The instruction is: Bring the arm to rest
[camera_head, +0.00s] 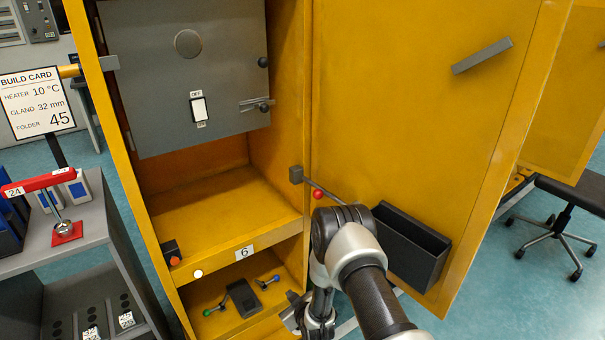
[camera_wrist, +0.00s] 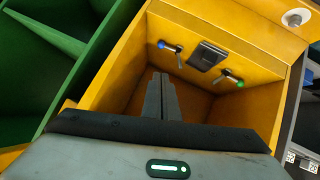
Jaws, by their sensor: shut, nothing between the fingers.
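My gripper (camera_wrist: 161,97) shows in the wrist view with its two dark fingers together and nothing between them. It points into the yellow lower compartment (camera_wrist: 118,85) of the cabinet. A blue-knobbed lever (camera_wrist: 172,48), a dark block (camera_wrist: 207,56) and a green-knobbed lever (camera_wrist: 231,77) lie beyond the fingertips, apart from them. In the head view my arm reaches down in front of the cabinet's right side, beside the open door (camera_head: 425,110). The fingers cannot be made out there.
The yellow door stands open at the right, with a dark bin (camera_head: 410,246) on it close to my arm. A red-knobbed rod (camera_head: 317,194) sticks out near my arm. A grey bench (camera_head: 85,220) stands at the left. A stool (camera_head: 572,195) stands at the far right.

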